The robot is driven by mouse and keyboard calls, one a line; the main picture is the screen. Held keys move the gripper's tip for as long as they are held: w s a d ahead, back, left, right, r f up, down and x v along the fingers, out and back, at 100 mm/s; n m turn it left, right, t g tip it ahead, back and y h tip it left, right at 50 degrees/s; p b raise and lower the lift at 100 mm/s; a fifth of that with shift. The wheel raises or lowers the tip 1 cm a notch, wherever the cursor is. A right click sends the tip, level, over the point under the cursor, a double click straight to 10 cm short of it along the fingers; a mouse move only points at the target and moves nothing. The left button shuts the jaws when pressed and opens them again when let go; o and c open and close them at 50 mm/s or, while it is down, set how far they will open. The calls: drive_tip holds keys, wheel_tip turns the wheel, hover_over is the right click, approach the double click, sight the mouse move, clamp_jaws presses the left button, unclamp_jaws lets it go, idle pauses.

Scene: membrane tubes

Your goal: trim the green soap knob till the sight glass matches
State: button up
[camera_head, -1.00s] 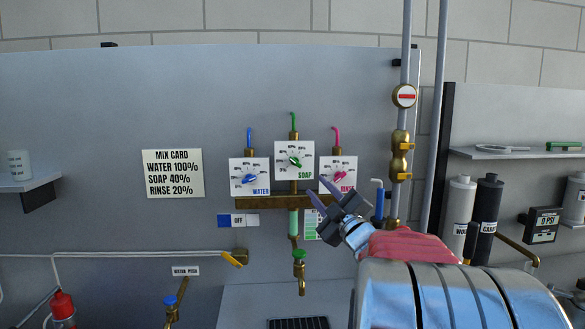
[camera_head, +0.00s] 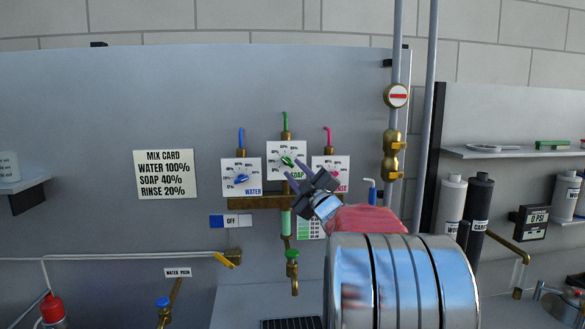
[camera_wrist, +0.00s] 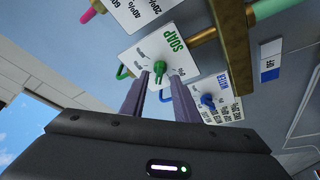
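The green soap knob (camera_head: 287,161) sits on the white SOAP dial plate (camera_head: 299,152), between the WATER and RINSE dials. It also shows in the wrist view (camera_wrist: 159,67). My gripper (camera_head: 294,170) is open, its two purple fingers apart and empty. In the wrist view its fingertips (camera_wrist: 158,76) lie on either side of the knob or just short of it; I cannot tell if they touch. The sight glass (camera_head: 285,222) is a pale green tube under the brass manifold. A green-shaded colour card (camera_head: 306,225) beside it is partly hidden by my arm.
The mix card (camera_head: 166,174) reads water 100%, soap 40%, rinse 20%. The blue water knob (camera_head: 241,179) and the rinse dial (camera_head: 331,165) flank the soap dial closely. A brass manifold (camera_head: 250,202) runs below. The switch (camera_head: 231,222) reads OFF.

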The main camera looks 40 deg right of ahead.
sight(289, 164)
drive_tip(key=shift+x, duration=1.85)
clamp_jaws()
